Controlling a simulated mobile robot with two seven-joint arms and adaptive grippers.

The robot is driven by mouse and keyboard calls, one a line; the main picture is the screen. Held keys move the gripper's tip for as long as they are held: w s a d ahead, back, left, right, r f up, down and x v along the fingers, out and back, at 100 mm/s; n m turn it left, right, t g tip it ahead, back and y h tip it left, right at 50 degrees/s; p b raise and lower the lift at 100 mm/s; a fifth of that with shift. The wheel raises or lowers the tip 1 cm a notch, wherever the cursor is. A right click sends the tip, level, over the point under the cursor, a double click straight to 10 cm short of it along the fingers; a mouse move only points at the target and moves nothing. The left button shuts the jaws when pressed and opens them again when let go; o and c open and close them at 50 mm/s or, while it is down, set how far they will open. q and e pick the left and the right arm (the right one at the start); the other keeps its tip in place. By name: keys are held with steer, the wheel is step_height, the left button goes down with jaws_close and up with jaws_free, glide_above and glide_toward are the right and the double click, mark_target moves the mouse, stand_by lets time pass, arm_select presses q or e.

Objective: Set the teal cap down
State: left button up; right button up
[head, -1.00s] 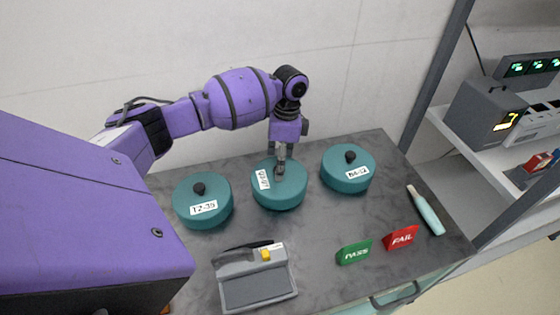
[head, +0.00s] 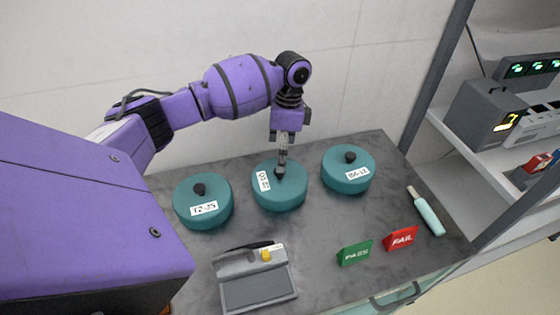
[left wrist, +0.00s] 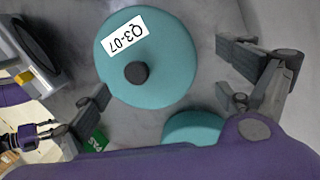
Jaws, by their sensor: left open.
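The middle teal cap (head: 280,195), round with a dark knob and a white label, sits flat on the grey cart top (head: 315,235). In the left wrist view the same cap (left wrist: 165,75) shows its label, Q3-07. My left gripper (head: 282,165) is open just above its knob, with the fingers apart and nothing between them. A purple arm part, seemingly my right arm (left wrist: 25,137), shows at the left wrist view's lower left; its jaw state is unclear.
Similar teal caps stand left (head: 202,212) and right (head: 348,176). A frame post (head: 437,75) rises at right.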

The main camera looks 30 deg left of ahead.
arm_select(q)
step_height(320, 180, up, 8)
steer(key=w, duration=0.1)
steer(key=shift+w+r, duration=0.15)
stand_by(0.4)
